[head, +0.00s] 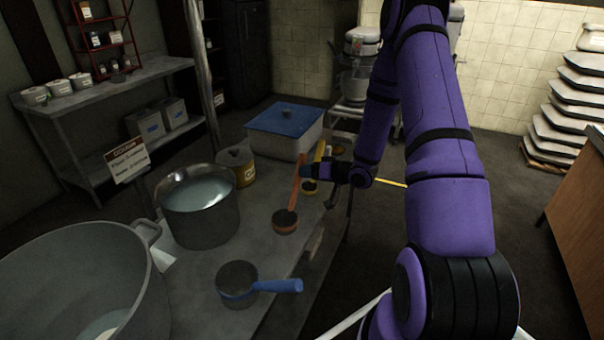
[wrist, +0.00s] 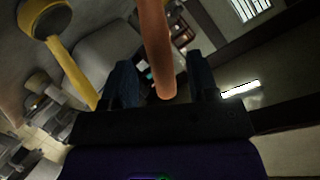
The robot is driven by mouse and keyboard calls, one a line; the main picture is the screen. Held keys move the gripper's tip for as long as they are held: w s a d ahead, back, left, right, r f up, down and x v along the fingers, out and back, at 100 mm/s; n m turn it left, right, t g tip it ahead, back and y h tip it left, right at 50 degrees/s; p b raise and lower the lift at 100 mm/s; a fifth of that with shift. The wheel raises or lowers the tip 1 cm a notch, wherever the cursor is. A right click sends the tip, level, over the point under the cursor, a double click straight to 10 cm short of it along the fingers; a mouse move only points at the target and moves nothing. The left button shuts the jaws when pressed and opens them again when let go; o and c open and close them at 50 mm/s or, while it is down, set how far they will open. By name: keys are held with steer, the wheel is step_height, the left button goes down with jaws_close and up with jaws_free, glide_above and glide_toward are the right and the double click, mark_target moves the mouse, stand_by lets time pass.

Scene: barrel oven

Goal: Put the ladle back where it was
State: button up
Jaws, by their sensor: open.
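Three ladles lie on the grey metal table (head: 190,278). The orange ladle (head: 285,221) has its bowl toward me and its handle running up and away. The yellow ladle (head: 310,188) is just beyond it and also shows in the wrist view (wrist: 68,62). The blue ladle (head: 238,283) lies nearer, handle to the right. My gripper (head: 309,172) is open beside the orange handle. In the wrist view, the orange handle (wrist: 155,45) shows between the two spread fingers (wrist: 164,76). I cannot tell whether it touches either finger.
A large pot (head: 75,290) and a pot of pale liquid (head: 200,212) stand on the left. A sign (head: 127,160) stands at the left edge. Open floor lies right of the table.

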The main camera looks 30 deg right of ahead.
steer(key=v, duration=0.8)
steer(key=s+a+r+g+h, duration=0.1)
steer(key=a+r+h, duration=0.15)
steer(key=r, duration=0.55)
steer(key=s+a+r+n+g+h, duration=0.1)
steer(key=r+h, duration=0.3)
steer(key=r, duration=0.4)
steer(key=s+a+r+g+h, duration=0.1)
steer(key=r+g+h, duration=0.15)
steer(key=r, duration=0.55)
steer(key=s+a+r+g, duration=0.1)
steer(key=s+a+r, duration=0.2)
steer(key=s, duration=0.5)
steer(key=s+a+r+g+y, duration=0.1)
steer(key=s+a+r, duration=0.2)
steer(key=s+a, duration=0.3)
steer(key=s+a+r+g+y, duration=0.1)
steer(key=s+a+r, duration=0.2)
steer(key=s, duration=0.7)
steer(key=shift+a+n, duration=0.3)
steer(key=shift+a, duration=0.85)
